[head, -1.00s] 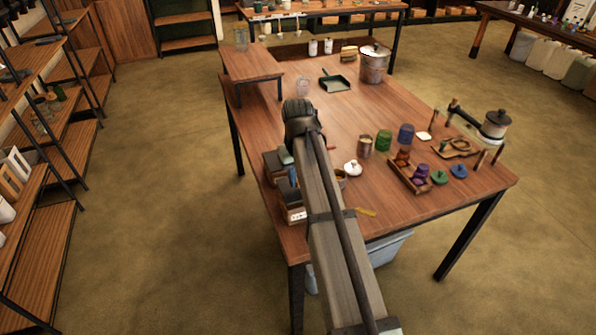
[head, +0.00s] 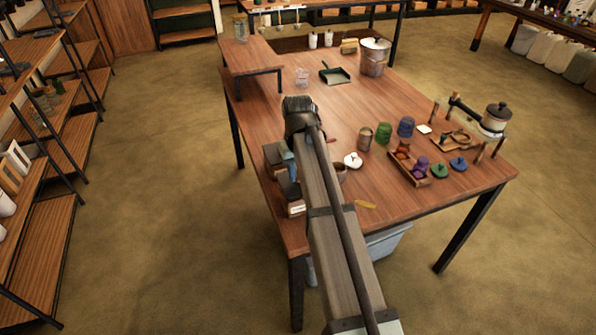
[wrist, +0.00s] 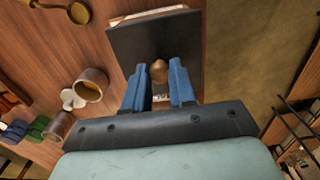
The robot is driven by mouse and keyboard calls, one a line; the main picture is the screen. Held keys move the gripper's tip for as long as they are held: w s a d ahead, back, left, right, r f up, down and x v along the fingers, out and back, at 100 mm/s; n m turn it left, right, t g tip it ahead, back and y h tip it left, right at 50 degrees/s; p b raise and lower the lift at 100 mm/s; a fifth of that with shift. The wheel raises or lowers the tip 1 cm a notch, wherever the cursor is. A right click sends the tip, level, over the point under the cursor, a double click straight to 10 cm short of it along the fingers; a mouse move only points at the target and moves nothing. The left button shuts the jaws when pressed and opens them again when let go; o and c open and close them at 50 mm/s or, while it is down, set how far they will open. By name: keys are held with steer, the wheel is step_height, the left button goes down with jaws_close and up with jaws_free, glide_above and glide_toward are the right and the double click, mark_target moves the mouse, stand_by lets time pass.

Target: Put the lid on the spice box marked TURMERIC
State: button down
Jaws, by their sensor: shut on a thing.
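My gripper (wrist: 160,88) has its blue fingers shut on the round wooden knob of a dark square lid (wrist: 130,45). The lid lies over a pale-edged box (wrist: 150,14) in the wrist view; I cannot tell whether it is fully seated. In the head view, dark boxes stand in a row along the table's left edge, one farther back (head: 273,154) and a nearer one with a white label (head: 297,208). The label is too small to read, so I cannot tell which is TURMERIC. My arm hides part of the row.
A wooden tray (head: 410,172) with coloured pieces is farther right. A dustpan (head: 335,74) and metal pot (head: 375,57) stand at the back.

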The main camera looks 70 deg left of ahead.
steer(key=shift+f, duration=0.7)
stand_by(1.6)
steer(key=c, duration=0.8)
jaws_free()
steer(key=shift+c, duration=0.2)
steer(key=shift+r, duration=0.1)
steer(key=shift+r, duration=2.9)
steer(key=shift+c, duration=0.4)
